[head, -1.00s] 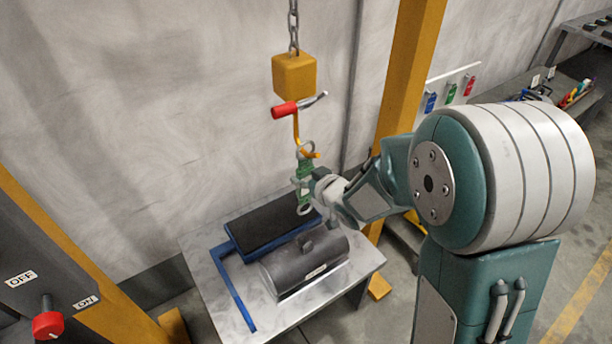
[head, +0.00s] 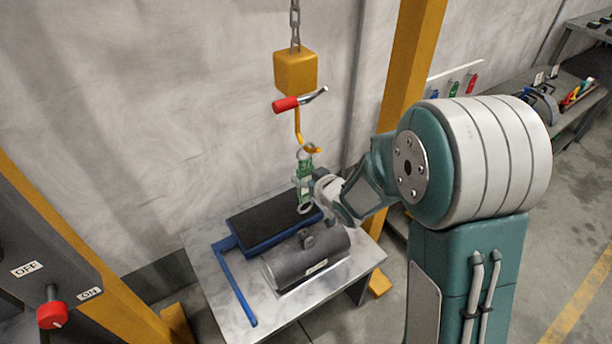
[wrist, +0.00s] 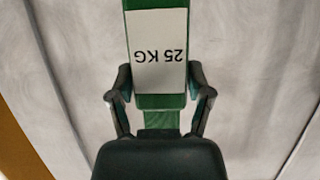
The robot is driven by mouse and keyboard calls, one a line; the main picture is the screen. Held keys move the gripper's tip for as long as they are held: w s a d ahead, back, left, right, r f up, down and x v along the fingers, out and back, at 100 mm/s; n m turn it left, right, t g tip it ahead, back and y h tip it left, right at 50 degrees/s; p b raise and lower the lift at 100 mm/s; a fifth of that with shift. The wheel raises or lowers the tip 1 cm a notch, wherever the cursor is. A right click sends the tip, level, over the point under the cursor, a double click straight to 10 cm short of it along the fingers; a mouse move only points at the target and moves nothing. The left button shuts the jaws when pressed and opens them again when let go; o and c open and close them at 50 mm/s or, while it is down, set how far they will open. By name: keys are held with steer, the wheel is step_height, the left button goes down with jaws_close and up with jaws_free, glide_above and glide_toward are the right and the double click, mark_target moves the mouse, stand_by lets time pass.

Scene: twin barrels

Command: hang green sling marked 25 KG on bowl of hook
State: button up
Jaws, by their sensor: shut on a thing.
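My gripper (wrist: 160,115) is shut on the green sling (wrist: 160,103), whose white label reads "25 KG" upside down in the wrist view. In the head view the sling (head: 305,176) is upright, with a metal ring at its top and another at its bottom. My gripper (head: 318,187) holds it from the right. The orange hook (head: 298,128) hangs above. Its bowl is close to the sling's top ring, which appears just below it. I cannot tell whether they touch. The hook is out of the wrist view.
A yellow block (head: 295,72) on a chain carries the hook and a red-handled lever (head: 287,104). Below stands a table (head: 205,268) with a grey cylinder (head: 295,262), black pad (head: 262,222) and blue bar (head: 237,290). A yellow post (head: 408,75) rises behind my arm.

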steer(key=o, duration=1.3)
steer(key=v, duration=1.2)
steer(key=shift+w, duration=0.1)
